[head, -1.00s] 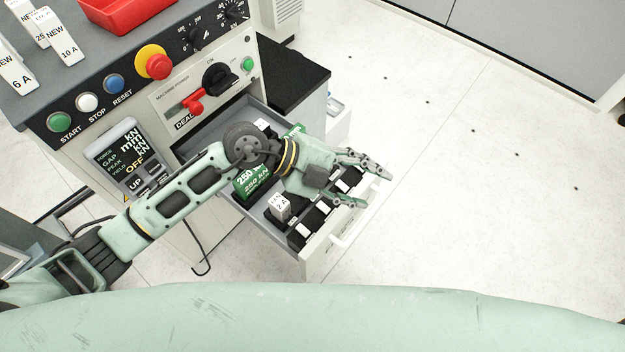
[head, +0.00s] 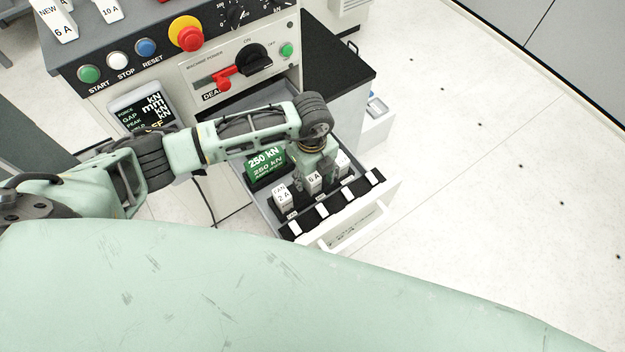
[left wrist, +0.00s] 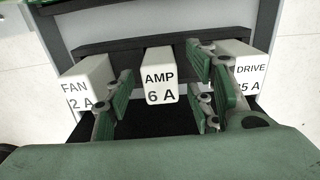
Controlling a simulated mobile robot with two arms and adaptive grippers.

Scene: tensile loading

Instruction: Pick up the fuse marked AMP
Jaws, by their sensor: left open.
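The AMP 6 A fuse (left wrist: 160,78) is a white block standing in a dark holder, centred in the left wrist view. My left gripper (left wrist: 160,100) is open, with green-padded fingers on either side of this fuse and gaps between. In the head view the left gripper (head: 318,172) points down over the fuse row and partly hides it. My right gripper is not in view.
The FAN 2 A fuse (left wrist: 88,82) stands to the left and the DRIVE fuse (left wrist: 243,72) to the right, partly behind the fingers. A green 250 kN block (head: 266,165) lies behind them. Black slots with white labels (head: 321,209) line the drawer front.

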